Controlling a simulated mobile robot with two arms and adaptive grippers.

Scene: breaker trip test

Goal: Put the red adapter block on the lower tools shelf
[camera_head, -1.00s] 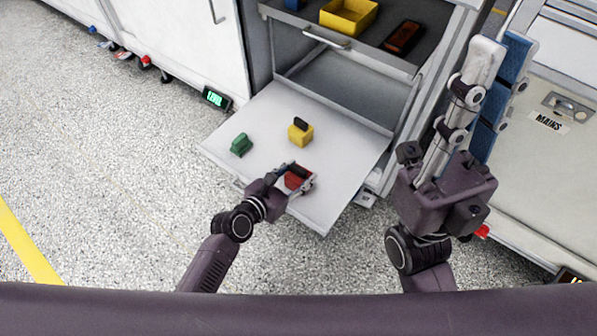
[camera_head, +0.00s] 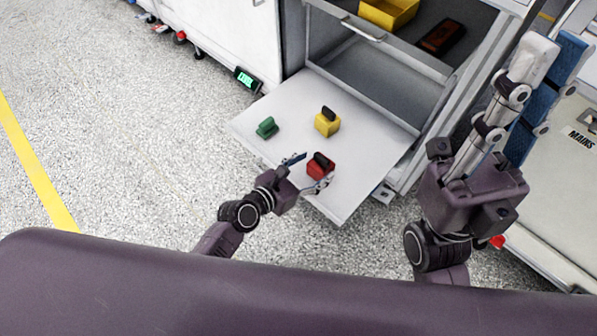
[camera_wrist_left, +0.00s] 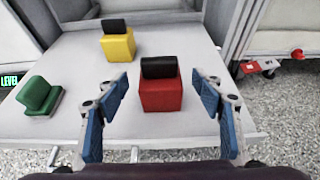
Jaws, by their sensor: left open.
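The red adapter block (camera_head: 320,170), with a black top piece, stands upright on the pulled-out lower shelf (camera_head: 375,165) near its front edge. My left gripper (camera_head: 306,173) is open beside it, at the block's near side. In the left wrist view the red block (camera_wrist_left: 160,92) stands beyond and between the two blue-padded fingers (camera_wrist_left: 160,115), with gaps on both sides. My right gripper (camera_head: 535,75) is raised at the right, pointing away and up; its long pale and blue fingers look close together, but I cannot tell their state.
A higher drawer holds a yellow bin (camera_head: 388,12) and a dark red item (camera_head: 441,37). A cabinet marked MAINS stands at right.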

